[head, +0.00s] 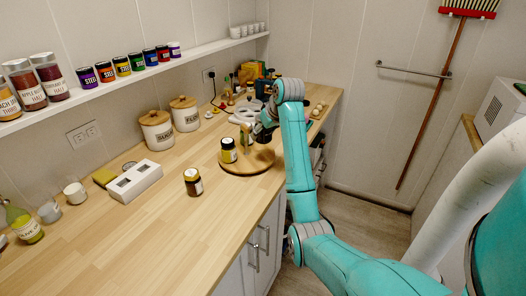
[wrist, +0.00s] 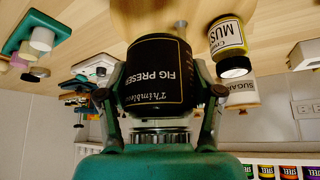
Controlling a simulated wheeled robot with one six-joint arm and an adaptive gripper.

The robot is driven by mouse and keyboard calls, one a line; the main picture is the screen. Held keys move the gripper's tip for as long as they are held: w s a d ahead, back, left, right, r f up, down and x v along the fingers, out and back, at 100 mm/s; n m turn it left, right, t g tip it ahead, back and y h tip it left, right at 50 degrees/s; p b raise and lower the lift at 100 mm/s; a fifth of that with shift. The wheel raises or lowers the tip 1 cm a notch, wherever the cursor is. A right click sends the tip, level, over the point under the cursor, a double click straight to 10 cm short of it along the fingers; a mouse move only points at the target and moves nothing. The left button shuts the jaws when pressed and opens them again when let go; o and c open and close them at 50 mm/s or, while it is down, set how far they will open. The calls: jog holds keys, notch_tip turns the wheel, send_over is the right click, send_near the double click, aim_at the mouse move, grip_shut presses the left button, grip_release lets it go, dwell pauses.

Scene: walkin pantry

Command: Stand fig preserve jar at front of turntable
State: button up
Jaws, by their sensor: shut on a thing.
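The fig preserve jar (wrist: 158,75), with a black label and a metal lid, is between the two fingers of my gripper (wrist: 160,100) in the wrist view. My gripper is shut on it. Whether the fig jar's base touches the turntable, I cannot tell.
A dark jar with a pale label (head: 193,181) stands on the counter, front left of the turntable. A white two-slot box (head: 135,181) and the sugar (head: 157,131) and flour (head: 185,114) canisters are further left. The turntable's front is clear.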

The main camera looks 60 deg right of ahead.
jog(key=shift+f, duration=3.85)
jog(key=shift+f, duration=0.1)
jog(key=o, duration=1.5)
